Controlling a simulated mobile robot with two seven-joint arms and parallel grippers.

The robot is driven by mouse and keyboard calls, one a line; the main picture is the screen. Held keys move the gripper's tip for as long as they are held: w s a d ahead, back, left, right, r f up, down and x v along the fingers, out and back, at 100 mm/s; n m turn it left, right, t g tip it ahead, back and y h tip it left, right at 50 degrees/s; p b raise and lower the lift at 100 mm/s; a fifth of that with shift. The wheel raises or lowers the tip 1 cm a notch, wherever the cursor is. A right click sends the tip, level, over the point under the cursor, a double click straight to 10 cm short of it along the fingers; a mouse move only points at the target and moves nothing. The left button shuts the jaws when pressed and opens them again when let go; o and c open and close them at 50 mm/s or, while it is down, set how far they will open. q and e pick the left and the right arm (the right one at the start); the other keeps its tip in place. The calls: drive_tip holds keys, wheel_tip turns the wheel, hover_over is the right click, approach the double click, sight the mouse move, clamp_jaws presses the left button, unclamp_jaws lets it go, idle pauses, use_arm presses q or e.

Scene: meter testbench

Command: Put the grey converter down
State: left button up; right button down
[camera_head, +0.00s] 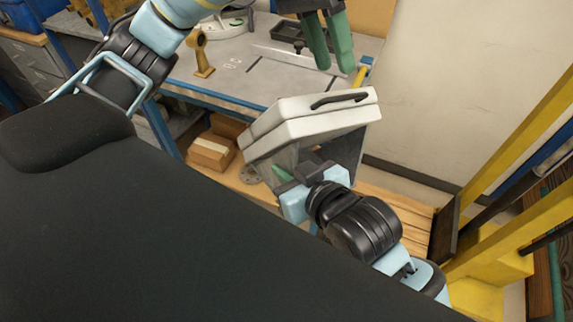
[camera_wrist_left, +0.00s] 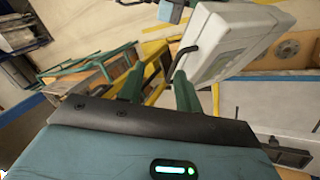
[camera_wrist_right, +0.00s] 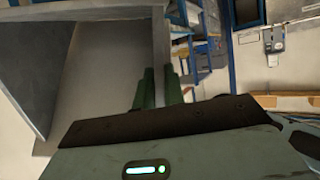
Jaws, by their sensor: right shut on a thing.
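The grey converter (camera_head: 290,111), a boxy housing with a pale top, a black handle and a hollow open side, is held tilted in front of the workbench. My right gripper (camera_head: 287,178) is shut on a wall of it from the near, lower side; the grip shows in the right wrist view (camera_wrist_right: 158,88) with the wall (camera_wrist_right: 161,40) between the green fingers. My left gripper (camera_head: 335,67) is open and empty above the converter, fingers apart. In the left wrist view, the handle (camera_wrist_left: 186,55) lies just beyond the fingers (camera_wrist_left: 157,82). The right fingertips are mostly hidden in the head view.
The grey workbench (camera_head: 235,72) with a blue edge stands behind, carrying a brass-coloured stand (camera_head: 202,55) and a small black tray (camera_head: 288,33). Cardboard boxes (camera_head: 210,151) sit on the wooden shelf below. A yellow frame (camera_head: 520,140) stands at the right.

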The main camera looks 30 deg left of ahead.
use_arm(q)
drive_tip(key=shift+v, duration=1)
use_arm(e)
drive_tip(key=shift+a+r, duration=0.1)
drive_tip(key=shift+r, duration=0.5)
